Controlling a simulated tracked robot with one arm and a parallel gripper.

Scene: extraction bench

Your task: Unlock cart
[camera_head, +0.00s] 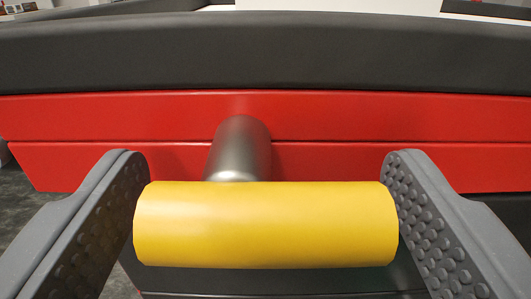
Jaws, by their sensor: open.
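A yellow cylindrical handle (266,225) lies level across the lower middle of the view. A grey metal stem (240,150) joins it to the red front panel (370,117) of what looks like the cart. My gripper (266,210) is open, with one dark studded finger beside each end of the yellow handle. The left finger is very close to the left end and the right finger very close to the right end. Whether either finger touches the handle I cannot tell.
A thick black padded edge (265,52) runs across the whole width above the red panel. Dark floor (45,207) shows at the lower left. Dark surfaces lie below the handle. A pale area shows beyond the black edge at the top.

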